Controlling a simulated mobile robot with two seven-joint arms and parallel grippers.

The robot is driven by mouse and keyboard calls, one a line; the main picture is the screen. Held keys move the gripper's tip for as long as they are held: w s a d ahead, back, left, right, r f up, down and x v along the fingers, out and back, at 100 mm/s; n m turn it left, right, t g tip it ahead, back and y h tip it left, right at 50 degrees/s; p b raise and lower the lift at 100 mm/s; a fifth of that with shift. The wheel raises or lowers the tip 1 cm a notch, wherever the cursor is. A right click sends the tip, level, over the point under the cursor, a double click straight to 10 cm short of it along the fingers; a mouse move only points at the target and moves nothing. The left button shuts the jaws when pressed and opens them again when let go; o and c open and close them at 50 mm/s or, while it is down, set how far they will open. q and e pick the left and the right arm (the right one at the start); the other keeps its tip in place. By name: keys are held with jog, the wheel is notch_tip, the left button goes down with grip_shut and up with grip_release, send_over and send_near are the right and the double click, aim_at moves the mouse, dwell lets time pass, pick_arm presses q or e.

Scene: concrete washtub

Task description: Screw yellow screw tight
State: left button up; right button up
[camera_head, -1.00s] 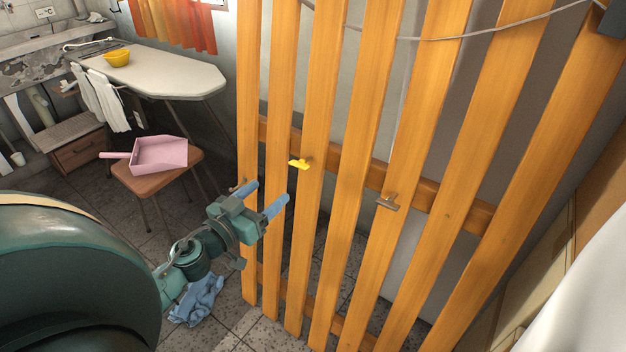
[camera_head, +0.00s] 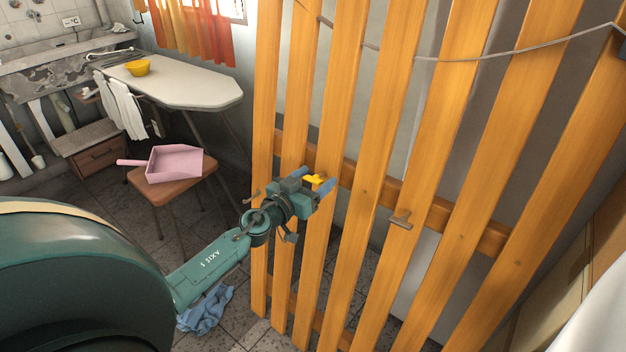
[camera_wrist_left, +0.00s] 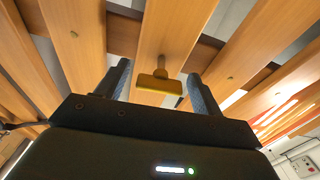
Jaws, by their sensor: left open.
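The yellow screw (camera_head: 315,179) has a flat bar-shaped head and sticks out from a slat of the orange wooden fence. In the left wrist view the screw (camera_wrist_left: 160,85) shows between the two fingers, with its shaft running into the slat. My left gripper (camera_head: 313,182) is open around the screw head, one finger on either side. In the left wrist view my left gripper (camera_wrist_left: 156,88) shows a gap between each finger and the head. My right gripper is not in view.
A wire (camera_head: 490,54) crosses the upper slats. A pink dustpan (camera_head: 175,163) lies on a stool at left. An ironing board (camera_head: 190,88) carries a yellow bowl (camera_head: 138,68). A blue cloth (camera_head: 207,309) lies on the floor.

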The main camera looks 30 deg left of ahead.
pick_arm(q)
jog(key=c, duration=1)
